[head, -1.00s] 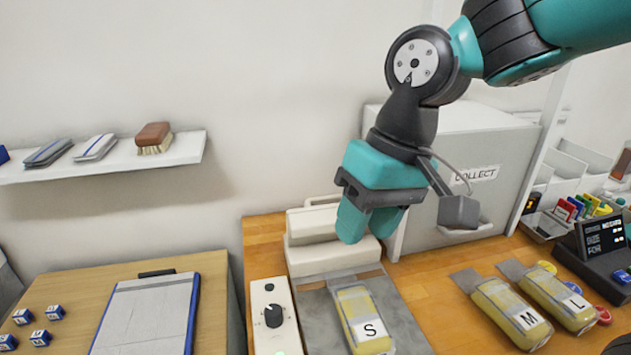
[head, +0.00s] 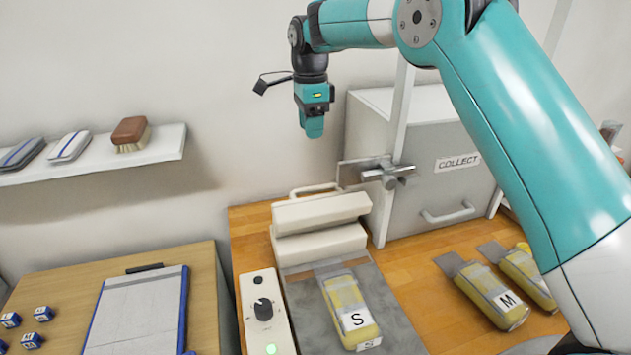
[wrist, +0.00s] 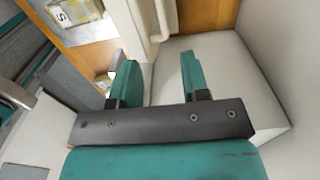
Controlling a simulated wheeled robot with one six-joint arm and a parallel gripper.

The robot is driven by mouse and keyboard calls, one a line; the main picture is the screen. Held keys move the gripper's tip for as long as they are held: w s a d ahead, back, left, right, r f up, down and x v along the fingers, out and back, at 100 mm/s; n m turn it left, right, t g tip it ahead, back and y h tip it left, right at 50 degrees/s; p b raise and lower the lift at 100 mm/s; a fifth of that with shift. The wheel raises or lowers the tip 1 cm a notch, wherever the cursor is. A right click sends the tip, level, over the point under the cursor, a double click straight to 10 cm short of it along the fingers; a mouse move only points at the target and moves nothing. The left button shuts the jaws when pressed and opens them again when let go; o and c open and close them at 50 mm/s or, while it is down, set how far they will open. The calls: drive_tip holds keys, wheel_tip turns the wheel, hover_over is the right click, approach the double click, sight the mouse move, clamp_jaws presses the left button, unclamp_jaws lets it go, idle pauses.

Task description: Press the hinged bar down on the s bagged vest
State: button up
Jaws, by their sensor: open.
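The s bagged vest (head: 348,300) is a yellow folded vest in a clear bag with an S label. It lies on a grey mat (head: 300,303), its clear end towards the sealer. The hinged bar (head: 322,210) is a cream block with a handle (head: 310,190) behind it. It sits above a cream base (head: 320,243), with a dark line between them. I cannot tell whether it touches the bag. My gripper (head: 314,128) is open and empty, pointing down, above and behind the bar. Its two teal fingers stand apart in the wrist view (wrist: 160,82).
A control box (head: 264,312) with a dark knob and green light stands left of the mat. The COLLECT box (head: 405,195) stands close right of the sealer, with a metal clamp-like fitting (head: 388,173) at its corner. The M bag (head: 490,293) lies further right. A clipboard (head: 135,310) lies left.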

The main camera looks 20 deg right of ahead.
drive_tip(key=f+p, duration=0.4)
drive_tip(key=f, duration=1.1)
drive_tip(key=shift+s+f, duration=0.15)
drive_tip(key=shift+s, duration=0.05)
clamp_jaws()
